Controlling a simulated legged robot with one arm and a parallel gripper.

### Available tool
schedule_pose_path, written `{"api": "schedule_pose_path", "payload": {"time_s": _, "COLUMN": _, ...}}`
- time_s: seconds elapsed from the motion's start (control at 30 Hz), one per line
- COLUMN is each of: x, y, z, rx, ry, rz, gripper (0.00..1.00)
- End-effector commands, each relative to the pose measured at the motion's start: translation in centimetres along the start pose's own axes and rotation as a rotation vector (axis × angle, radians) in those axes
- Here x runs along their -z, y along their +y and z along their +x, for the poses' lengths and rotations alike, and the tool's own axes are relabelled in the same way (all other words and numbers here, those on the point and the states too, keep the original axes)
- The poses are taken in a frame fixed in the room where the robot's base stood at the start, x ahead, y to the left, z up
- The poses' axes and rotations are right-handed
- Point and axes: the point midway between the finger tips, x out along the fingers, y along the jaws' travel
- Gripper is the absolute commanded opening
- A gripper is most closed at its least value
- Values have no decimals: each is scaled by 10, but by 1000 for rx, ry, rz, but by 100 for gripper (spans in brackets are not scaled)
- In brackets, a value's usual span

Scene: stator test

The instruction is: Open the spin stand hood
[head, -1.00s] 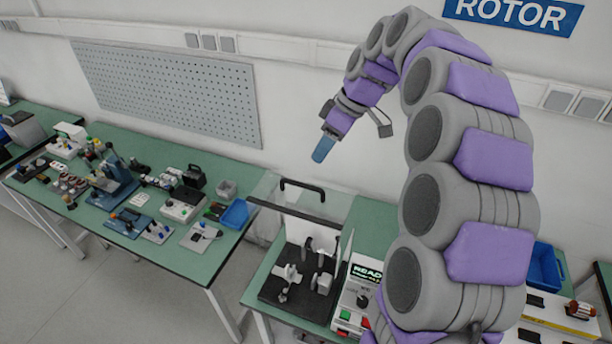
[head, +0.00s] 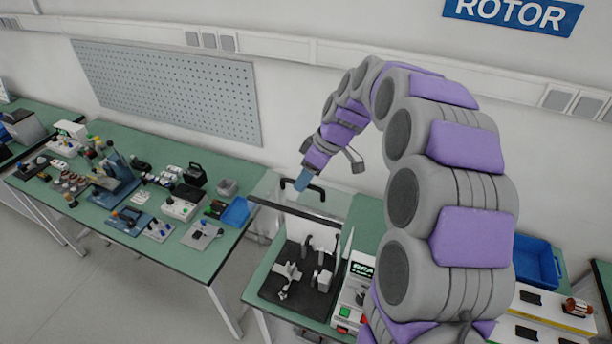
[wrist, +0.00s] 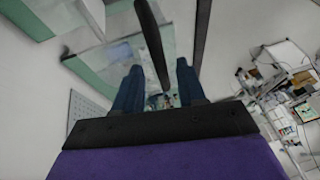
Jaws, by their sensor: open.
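The spin stand hood (head: 312,226) is a clear cover with a dark upper bar, over a black base with grey fixtures. Its black handle (head: 319,190) stands at the upper edge. My gripper (head: 300,183) is at the left part of the handle, pointing down, and hides some of it. In the wrist view my gripper (wrist: 158,82) has its two blue fingers apart, and the dark handle bar (wrist: 152,42) runs into the space between them. I cannot tell whether either finger touches it.
A control box with a lit display (head: 362,268) and green and red buttons stands right of the hood. A blue bin (head: 537,262) is farther right. The left bench (head: 180,256) holds several devices and a blue tray (head: 236,211). Floor separates the benches.

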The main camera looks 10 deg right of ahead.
Motion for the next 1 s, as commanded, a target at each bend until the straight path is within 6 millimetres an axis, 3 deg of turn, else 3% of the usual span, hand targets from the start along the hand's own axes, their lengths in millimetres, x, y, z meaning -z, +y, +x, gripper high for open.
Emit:
{"api": "schedule_pose_path", "payload": {"time_s": 0.43, "x": 0, "y": 0, "z": 0, "rx": 0, "ry": 0, "rz": 0, "gripper": 0}}
{"api": "schedule_pose_path", "payload": {"time_s": 1.0, "x": 0, "y": -1, "z": 2, "rx": -8, "ry": 0, "rz": -3, "gripper": 0}}
